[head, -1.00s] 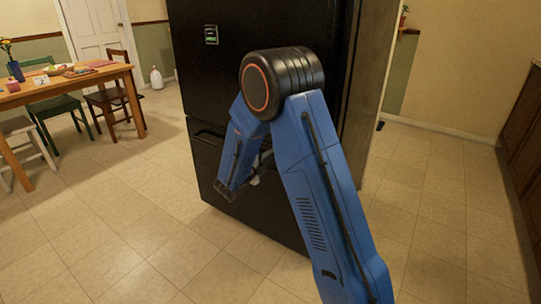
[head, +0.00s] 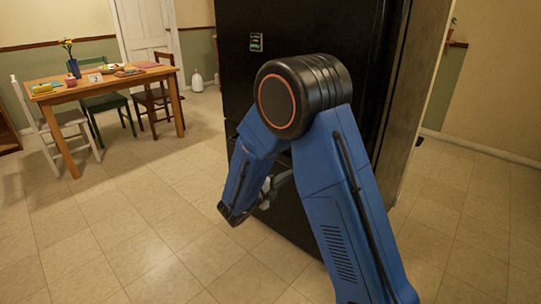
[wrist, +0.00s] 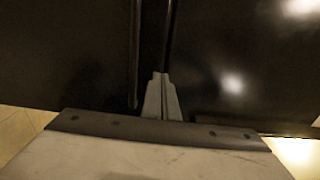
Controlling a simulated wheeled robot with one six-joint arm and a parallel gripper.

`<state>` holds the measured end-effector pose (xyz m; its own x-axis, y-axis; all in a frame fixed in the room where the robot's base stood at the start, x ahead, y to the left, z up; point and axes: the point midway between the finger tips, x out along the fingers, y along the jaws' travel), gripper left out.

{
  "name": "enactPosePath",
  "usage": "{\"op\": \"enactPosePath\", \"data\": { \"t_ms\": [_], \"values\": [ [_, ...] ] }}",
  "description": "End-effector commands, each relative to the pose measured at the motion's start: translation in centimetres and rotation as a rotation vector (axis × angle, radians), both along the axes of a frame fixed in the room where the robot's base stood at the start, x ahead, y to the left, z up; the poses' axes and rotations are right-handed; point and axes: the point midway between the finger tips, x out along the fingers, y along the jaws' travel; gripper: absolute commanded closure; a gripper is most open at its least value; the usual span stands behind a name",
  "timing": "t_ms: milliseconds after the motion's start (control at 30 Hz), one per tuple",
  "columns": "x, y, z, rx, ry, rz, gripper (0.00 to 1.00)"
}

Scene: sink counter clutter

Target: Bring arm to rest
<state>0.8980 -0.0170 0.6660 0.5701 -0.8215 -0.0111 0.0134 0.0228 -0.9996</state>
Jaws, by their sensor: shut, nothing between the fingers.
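My arm is blue with a black joint and stands bent in front of the black fridge (head: 290,35) in the head view. My gripper (wrist: 161,78) shows in the wrist view as two grey fingers pressed together, with nothing between them. It points toward dark, glossy surfaces that look like the fridge front. I cannot tell how far the fingertips are from it.
A wooden table (head: 104,83) with chairs, a vase (head: 74,68) and several small items stands at the left. A white jug (head: 197,82) is on the floor by the door (head: 149,35). The tiled floor (head: 130,220) at the front left is clear.

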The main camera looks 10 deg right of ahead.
Motion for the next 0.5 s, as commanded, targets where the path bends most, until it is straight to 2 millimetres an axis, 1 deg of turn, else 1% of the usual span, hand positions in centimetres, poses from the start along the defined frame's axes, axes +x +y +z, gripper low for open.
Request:
{"op": "enactPosePath", "data": {
  "t_ms": [67,167,300,367,500],
  "values": [
    [-0.9,-1.2,0.9,0.053,-0.04,-0.036,1.0],
    [-2.9,-3.6,2.2,0.159,-0.122,-0.114,1.0],
    [-6.5,-7.1,3.9,0.339,-0.274,-0.25,1.0],
    [-8.2,-8.4,4.6,0.413,-0.345,-0.309,1.0],
    [-12.2,-10.9,5.6,0.58,-0.515,-0.453,1.0]
  ]
}}
